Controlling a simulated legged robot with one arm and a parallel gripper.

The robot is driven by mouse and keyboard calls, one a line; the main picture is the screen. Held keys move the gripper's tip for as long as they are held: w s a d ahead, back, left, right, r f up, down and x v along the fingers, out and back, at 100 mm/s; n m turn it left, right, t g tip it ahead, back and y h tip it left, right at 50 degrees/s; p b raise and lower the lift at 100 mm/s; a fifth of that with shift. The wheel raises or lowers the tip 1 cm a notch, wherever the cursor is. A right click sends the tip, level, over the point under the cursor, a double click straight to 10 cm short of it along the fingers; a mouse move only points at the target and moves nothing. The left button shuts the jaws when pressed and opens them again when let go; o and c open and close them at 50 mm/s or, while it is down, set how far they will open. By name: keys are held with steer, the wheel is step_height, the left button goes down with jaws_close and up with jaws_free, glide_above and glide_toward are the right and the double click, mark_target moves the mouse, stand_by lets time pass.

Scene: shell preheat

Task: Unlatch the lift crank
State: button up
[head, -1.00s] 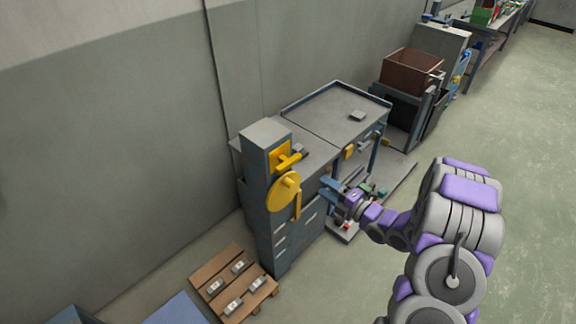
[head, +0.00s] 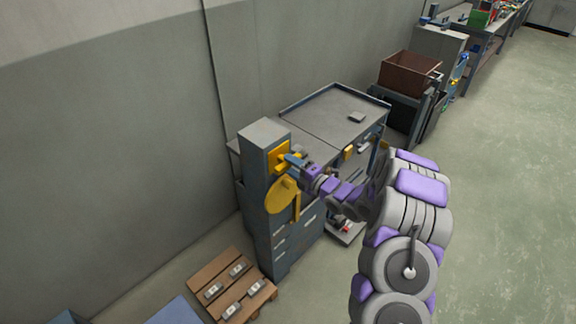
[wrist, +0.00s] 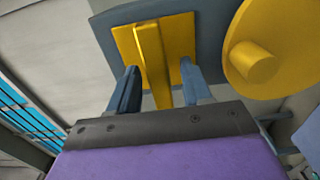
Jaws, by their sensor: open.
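The lift crank is a yellow disc (head: 282,195) on the front of a grey-blue column (head: 262,160), with a bar hanging at its right. In the wrist view the disc (wrist: 285,40) is at the upper right, with a round peg. A yellow plate (head: 280,153) sits above the disc; in the wrist view this plate (wrist: 127,42) carries a raised yellow latch bar (wrist: 153,65). My gripper (head: 291,158) is at the plate. In the wrist view my open gripper (wrist: 160,88) has one finger on each side of the bar, with gaps visible. The fingertips' depth along the bar is unclear.
A grey worktable (head: 335,115) with a rimmed top stands behind the column. A wooden pallet (head: 208,275) with several small metal parts lies on the floor at the front left. A brown bin (head: 408,72) stands farther back. The floor at right is clear.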

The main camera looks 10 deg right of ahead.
steer(key=shift+x, duration=0.9)
steer(key=shift+c, duration=0.5)
steer(key=shift+s, duration=0.1)
jaws_close()
